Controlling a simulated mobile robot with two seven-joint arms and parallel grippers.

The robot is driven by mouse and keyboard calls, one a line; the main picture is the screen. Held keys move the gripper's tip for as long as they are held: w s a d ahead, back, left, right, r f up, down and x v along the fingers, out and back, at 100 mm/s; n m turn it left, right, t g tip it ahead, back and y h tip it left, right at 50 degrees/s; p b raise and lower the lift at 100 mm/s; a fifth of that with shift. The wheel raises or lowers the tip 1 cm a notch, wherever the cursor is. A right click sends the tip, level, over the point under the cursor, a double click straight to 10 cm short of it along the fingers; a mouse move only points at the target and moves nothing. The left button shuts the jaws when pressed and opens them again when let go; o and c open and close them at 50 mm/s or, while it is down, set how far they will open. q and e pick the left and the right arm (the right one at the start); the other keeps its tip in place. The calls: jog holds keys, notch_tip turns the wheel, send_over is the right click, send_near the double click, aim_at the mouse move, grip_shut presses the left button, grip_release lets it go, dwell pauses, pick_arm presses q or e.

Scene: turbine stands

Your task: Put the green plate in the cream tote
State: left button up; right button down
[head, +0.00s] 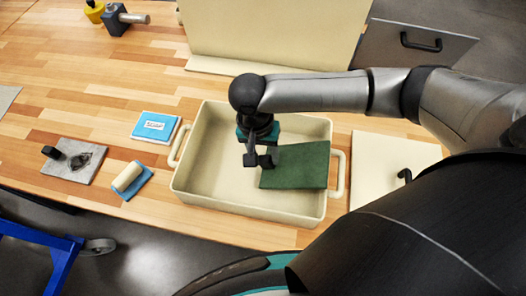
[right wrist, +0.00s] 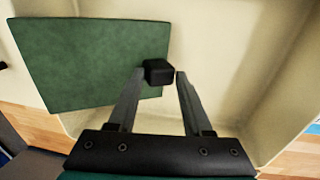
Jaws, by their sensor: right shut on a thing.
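The cream tote (head: 185,183) stands on the wooden table in the middle of the head view, its open top facing up. The green plate (head: 300,166) is over the right half of the tote; it also shows in the right wrist view (right wrist: 85,60). My right gripper (head: 261,160) is shut on the plate's small black knob (right wrist: 158,72) at the plate's edge. My left gripper is not in view.
Left of the tote lie a blue labelled booklet (head: 156,127), a blue block with a cream roll (head: 127,180) and a grey mat (head: 80,165). A cream panel with a black handle (head: 385,165) lies right. A tall cream panel (head: 275,40) stands behind.

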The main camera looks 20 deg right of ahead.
aim_at(263, 159)
jog(key=shift+f, duration=0.65)
jog(key=shift+s+f, duration=0.3)
jog(key=shift+f, duration=0.3)
jog(key=shift+w+f, duration=0.25)
jog(key=shift+f, duration=0.05)
jog(key=shift+c, duration=0.9)
grip_release()
jog(key=shift+r, duration=0.2)
